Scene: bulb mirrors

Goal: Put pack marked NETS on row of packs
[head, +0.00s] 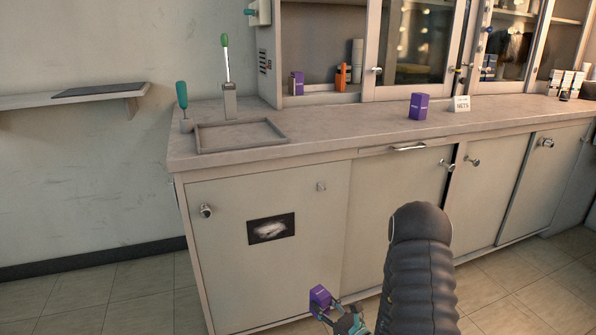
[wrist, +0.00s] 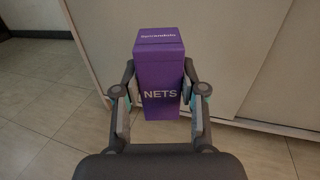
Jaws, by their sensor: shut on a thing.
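The purple pack marked NETS (wrist: 161,95) stands upright between my gripper's fingers in the wrist view. It also shows low in the head view (head: 319,296), in front of the lower cabinet doors. My gripper (head: 328,312) is shut on it, well below the counter top. On the counter stands another purple pack (head: 418,106), to the left of a small white sign reading NETS (head: 461,104). Lettering on that pack is too small to read. I see only this one pack by the sign.
The counter (head: 345,127) has free room around the purple pack. A purple pack (head: 297,84) and an orange item (head: 341,77) stand in the open cabinet. Door knobs and a handle (head: 407,148) stick out below.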

